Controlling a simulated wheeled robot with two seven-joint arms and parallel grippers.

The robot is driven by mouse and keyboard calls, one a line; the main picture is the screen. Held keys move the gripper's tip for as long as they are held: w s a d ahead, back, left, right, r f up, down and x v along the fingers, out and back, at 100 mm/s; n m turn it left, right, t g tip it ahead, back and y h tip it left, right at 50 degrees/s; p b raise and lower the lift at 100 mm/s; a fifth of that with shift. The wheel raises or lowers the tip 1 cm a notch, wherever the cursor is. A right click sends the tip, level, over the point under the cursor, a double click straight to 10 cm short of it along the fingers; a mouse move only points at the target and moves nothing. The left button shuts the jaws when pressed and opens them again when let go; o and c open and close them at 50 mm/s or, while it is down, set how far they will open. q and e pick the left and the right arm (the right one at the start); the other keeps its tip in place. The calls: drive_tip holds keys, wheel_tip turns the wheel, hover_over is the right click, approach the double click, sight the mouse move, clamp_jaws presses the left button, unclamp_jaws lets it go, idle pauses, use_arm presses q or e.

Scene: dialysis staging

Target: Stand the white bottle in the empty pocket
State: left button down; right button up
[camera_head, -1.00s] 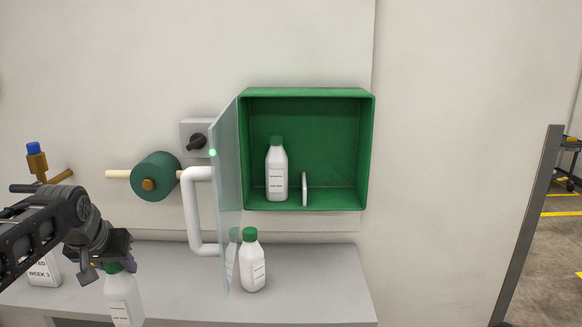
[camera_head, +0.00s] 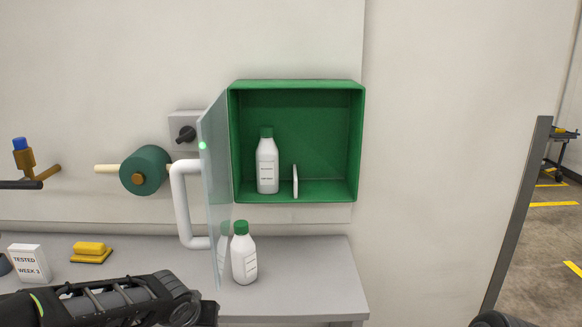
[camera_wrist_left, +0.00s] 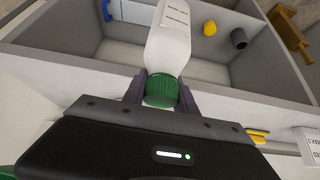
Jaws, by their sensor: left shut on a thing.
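My left gripper (camera_wrist_left: 161,95) is shut on the green cap of a white bottle (camera_wrist_left: 168,42) in the left wrist view. In the head view my left arm comes in along the bottom left; its gripper and the held bottle are out of frame. An open green wall cabinet (camera_head: 345,88) has a short white divider (camera_head: 295,181) on its floor. A white bottle (camera_head: 267,166) with a green cap stands left of the divider. The pocket right of it (camera_head: 328,188) is empty. My right gripper is not in view.
A glass door (camera_head: 214,200) stands open at the cabinet's left. Another white bottle (camera_head: 243,258) stands on the grey counter (camera_head: 310,275) beside it. A white pipe (camera_head: 182,205), green roll (camera_head: 146,170) and grey switch box (camera_head: 186,121) are further left. A grey compartmented unit (camera_wrist_left: 105,58) shows behind the held bottle.

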use_arm(q)
drive_tip(key=shift+s+f, duration=1)
drive_tip(key=shift+f, duration=0.25)
drive_tip(key=shift+s+f, duration=0.95)
drive_tip(key=shift+f, duration=0.25)
